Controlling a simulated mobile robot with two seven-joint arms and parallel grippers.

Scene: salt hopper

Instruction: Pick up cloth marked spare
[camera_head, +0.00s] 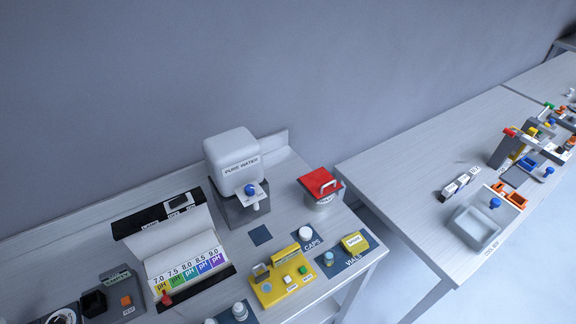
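I cannot make out a cloth marked spare in the head view. A yellow block-like item (355,242) with a small white label sits on a dark blue mat at the right end of the near bench; its label is too small to read. A plain dark blue square (260,235) lies flat in front of the water dispenser. Neither of my grippers is in view.
The near bench holds a pure water dispenser (231,154), a red-lidded bin (319,183), a pH chart stand (186,265) and a yellow device (281,284). A gap separates it from a second bench (405,170) with a grey tray (474,246).

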